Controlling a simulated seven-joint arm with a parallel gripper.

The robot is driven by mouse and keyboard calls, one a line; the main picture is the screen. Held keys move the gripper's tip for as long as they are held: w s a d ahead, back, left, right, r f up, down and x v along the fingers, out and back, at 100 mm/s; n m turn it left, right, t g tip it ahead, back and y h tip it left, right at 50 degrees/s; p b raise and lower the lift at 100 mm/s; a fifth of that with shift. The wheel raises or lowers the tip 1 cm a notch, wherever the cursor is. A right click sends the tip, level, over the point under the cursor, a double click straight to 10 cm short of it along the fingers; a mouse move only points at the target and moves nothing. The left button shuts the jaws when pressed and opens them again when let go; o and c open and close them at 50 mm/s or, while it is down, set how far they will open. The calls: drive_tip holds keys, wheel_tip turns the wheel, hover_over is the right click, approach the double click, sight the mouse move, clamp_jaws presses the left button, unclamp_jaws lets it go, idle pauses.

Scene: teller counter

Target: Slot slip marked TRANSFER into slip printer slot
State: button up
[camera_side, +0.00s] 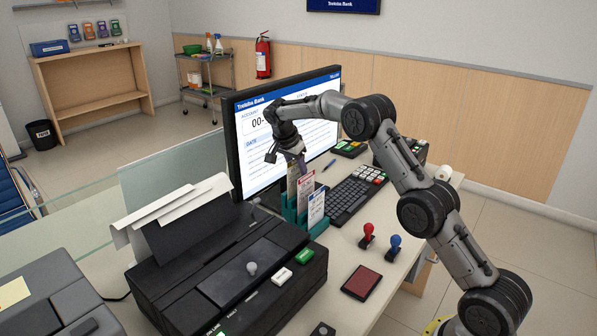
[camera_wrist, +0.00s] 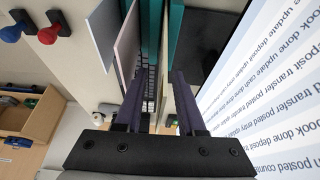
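A teal rack (camera_side: 290,211) holds upright slips below the monitor; one is red-marked (camera_side: 305,191) and one is blue-marked (camera_side: 316,208). Another slip stands behind them, partly hidden. I cannot read which is marked TRANSFER. My gripper (camera_side: 301,166) is right above the rear of the rack, pointing down. In the wrist view my gripper (camera_wrist: 157,78) has its two dark fingers apart, with teal rack walls (camera_wrist: 176,30) and slip edges around the tips. A pale slip (camera_wrist: 126,45) is beside the left finger. The black slip printer (camera_side: 222,262) is left of the rack; I cannot make out its slot clearly.
The monitor (camera_side: 240,150) stands close behind my gripper. The keyboard (camera_side: 352,200) is right of the rack. A red stamp (camera_side: 367,236), a blue stamp (camera_side: 394,247) and an ink pad (camera_side: 362,282) are on the counter in front. White paper (camera_side: 172,205) rises from the printer's back.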

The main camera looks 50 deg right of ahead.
clamp_jaws()
drive_tip(key=shift+r, duration=0.1)
idle(0.4)
drive_tip(key=shift+r, duration=5.7)
drive_tip(key=shift+r, duration=0.1)
